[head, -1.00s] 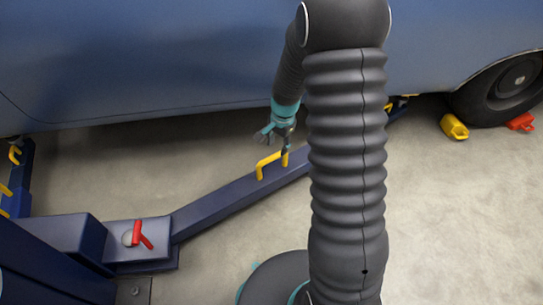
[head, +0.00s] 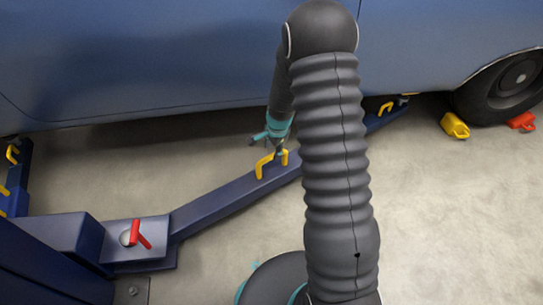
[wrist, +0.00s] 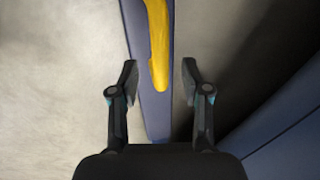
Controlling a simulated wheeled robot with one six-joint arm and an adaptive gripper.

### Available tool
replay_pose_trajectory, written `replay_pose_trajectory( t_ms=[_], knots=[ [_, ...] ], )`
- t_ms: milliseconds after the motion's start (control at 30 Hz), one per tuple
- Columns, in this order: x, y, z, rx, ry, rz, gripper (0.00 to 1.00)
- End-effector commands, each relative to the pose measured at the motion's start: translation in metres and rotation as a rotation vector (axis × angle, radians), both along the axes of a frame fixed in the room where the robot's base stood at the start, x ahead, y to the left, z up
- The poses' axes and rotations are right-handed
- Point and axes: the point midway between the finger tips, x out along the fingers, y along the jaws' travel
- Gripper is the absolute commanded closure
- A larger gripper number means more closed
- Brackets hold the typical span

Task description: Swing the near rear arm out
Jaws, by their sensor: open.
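The near rear arm is a dark blue lift beam (head: 230,200) running from its pivot at lower left up to the right, under the car. A yellow handle (head: 262,164) stands on top of it. My gripper (head: 274,147) is at the handle, just above the beam. In the wrist view my open gripper (wrist: 159,78) has one finger on each side of the yellow handle (wrist: 157,40), with the blue beam (wrist: 157,122) beneath. Gaps show between the fingers and the handle. My own arm hides part of the beam in the head view.
A red lever (head: 141,235) sits on the pivot block. The blue car (head: 130,60) hangs over the beam's far side, with its wheel (head: 510,85) at right. A yellow chock (head: 455,126) and a red one (head: 522,122) lie near it. The floor in front of the beam is clear.

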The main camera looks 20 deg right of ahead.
Motion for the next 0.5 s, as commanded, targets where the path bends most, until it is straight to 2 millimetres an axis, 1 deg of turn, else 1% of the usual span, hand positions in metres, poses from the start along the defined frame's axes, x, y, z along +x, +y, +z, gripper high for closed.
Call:
replay_pose_trajectory(
  t_ms=[33, 200, 333, 500],
  knots=[
    [0.001, 0.001, -0.011, 0.000, 0.002, 0.000, 0.53],
    [0.006, 0.002, -0.031, 0.000, 0.000, 0.000, 0.53],
    [0.007, 0.002, -0.039, 0.000, 0.001, 0.000, 0.53],
    [0.008, 0.002, -0.041, 0.000, 0.000, 0.000, 0.53]
  ],
)
